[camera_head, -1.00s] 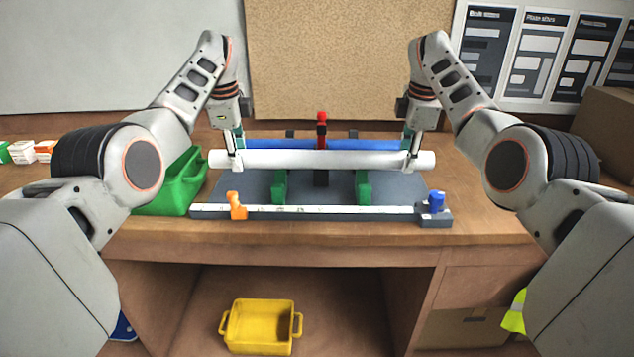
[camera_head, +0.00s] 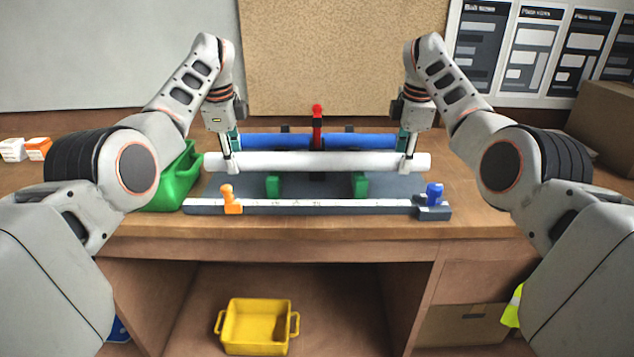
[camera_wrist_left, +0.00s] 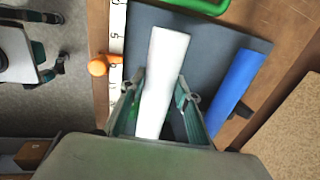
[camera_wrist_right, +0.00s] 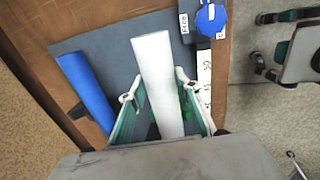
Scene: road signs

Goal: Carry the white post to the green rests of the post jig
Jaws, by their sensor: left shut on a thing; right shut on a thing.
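The white post (camera_head: 317,161) lies level across the head view, held near both ends. My left gripper (camera_head: 229,167) is shut on it near its left end, and my right gripper (camera_head: 405,167) is shut on it near its right end. The post also shows between the fingers in the left wrist view (camera_wrist_left: 165,75) and the right wrist view (camera_wrist_right: 158,75). The jig's green rests, a left one (camera_head: 273,186) and a right one (camera_head: 360,185), stand on the grey base plate (camera_head: 316,186). In the head view they appear just below the post. I cannot tell the post's exact height above them.
A blue post (camera_head: 270,141) lies behind, with a red upright (camera_head: 317,125) at its middle. A green bin (camera_head: 177,180) stands left; a yellow crate (camera_head: 257,325) sits below.

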